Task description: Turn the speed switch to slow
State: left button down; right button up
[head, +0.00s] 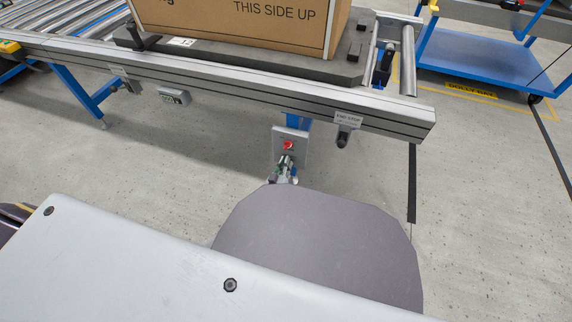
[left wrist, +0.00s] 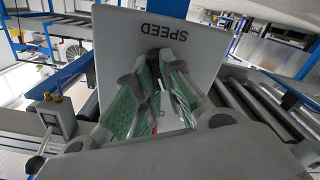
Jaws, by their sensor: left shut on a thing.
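The grey speed switch panel (head: 302,152) hangs below the conveyor rail in the head view, with a red part (head: 288,145) on it. In the left wrist view the panel (left wrist: 115,45) fills the middle and its SPEED label (left wrist: 168,32) reads upside down. My left gripper (head: 286,165) is at the panel's front. In the left wrist view its green-padded fingers (left wrist: 158,92) are shut on the switch knob. The fingers hide most of the knob, so I cannot tell which way it points. My right gripper is not in view.
The conveyor rail (head: 230,82) runs above the panel. On it a cardboard box (head: 230,28) sits on a dark pallet plate (head: 345,73). A blue cart (head: 480,65) stands at the back right. The floor between is clear.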

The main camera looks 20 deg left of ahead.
pick_arm(q)
jog(key=shift+n, duration=0.3)
jog(key=c, duration=1.5)
grip_release()
jog(key=shift+c, duration=0.2)
jog(key=shift+s, duration=0.25)
jog(key=s, duration=1.1)
jog(key=shift+s+a, duration=0.25)
jog(key=shift+s, duration=0.05)
jog(key=shift+w+d, duration=0.1)
